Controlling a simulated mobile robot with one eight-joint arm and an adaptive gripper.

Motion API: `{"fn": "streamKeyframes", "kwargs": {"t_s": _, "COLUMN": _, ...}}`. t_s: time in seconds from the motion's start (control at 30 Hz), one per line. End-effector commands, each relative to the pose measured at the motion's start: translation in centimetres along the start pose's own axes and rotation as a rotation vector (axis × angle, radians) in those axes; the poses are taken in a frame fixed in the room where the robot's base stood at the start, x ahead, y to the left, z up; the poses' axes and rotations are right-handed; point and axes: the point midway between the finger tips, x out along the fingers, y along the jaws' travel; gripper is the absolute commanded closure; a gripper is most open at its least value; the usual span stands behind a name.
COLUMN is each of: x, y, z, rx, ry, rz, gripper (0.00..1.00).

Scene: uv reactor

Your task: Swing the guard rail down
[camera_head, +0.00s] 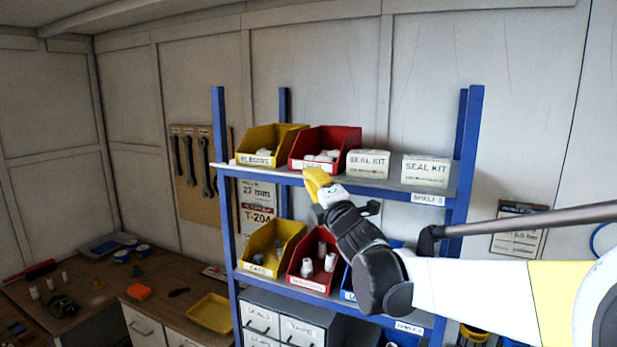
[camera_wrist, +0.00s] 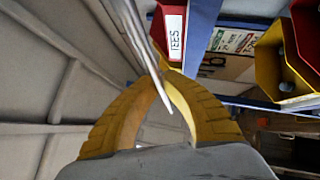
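A grey bar (camera_head: 530,219) with a dark end comes in from the right edge of the head view, above my white arm. My gripper (camera_head: 316,180) is at the upper shelf's front edge, just below the red bin. In the wrist view the yellow fingers of my gripper (camera_wrist: 163,75) curve together and appear to meet at the tips. A thin pale strip (camera_wrist: 148,55) crosses there and tapers between them. I cannot tell whether it is the rail or a shelf edge, or whether it is touched.
A blue-post shelf rack (camera_head: 222,200) holds a yellow bin (camera_head: 265,145), a red bin (camera_head: 325,148) and seal kit boxes (camera_head: 426,170) on its upper shelf (camera_head: 400,187). More bins stand below. A workbench (camera_head: 60,290) with small parts is at the left.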

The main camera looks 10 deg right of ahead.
Motion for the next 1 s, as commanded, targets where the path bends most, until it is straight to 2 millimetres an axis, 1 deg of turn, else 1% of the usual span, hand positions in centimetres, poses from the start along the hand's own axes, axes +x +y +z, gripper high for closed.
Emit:
{"fn": "streamKeyframes", "kwargs": {"t_s": 0.4, "x": 0.0, "y": 0.1, "z": 0.0, "rx": 0.003, "ry": 0.001, "rz": -0.003, "gripper": 1.00}}
{"fn": "streamKeyframes", "kwargs": {"t_s": 0.43, "x": 0.0, "y": 0.1, "z": 0.0, "rx": 0.003, "ry": 0.001, "rz": -0.003, "gripper": 0.84}}
{"fn": "streamKeyframes", "kwargs": {"t_s": 0.47, "x": 0.0, "y": 0.1, "z": 0.0, "rx": 0.003, "ry": 0.001, "rz": -0.002, "gripper": 0.75}}
{"fn": "streamKeyframes", "kwargs": {"t_s": 0.5, "x": 0.0, "y": 0.0, "z": 0.0, "rx": 0.003, "ry": 0.001, "rz": -0.003, "gripper": 0.70}}
{"fn": "streamKeyframes", "kwargs": {"t_s": 0.83, "x": -0.2, "y": 0.1, "z": 0.0, "rx": 0.003, "ry": 0.000, "rz": -0.002, "gripper": 0.70}}
{"fn": "streamKeyframes", "kwargs": {"t_s": 0.93, "x": -1.3, "y": 0.1, "z": 0.0, "rx": 0.003, "ry": 0.000, "rz": -0.002, "gripper": 0.70}}
{"fn": "streamKeyframes", "kwargs": {"t_s": 1.0, "x": -2.6, "y": 0.1, "z": 0.0, "rx": 0.002, "ry": 0.000, "rz": -0.002, "gripper": 0.70}}
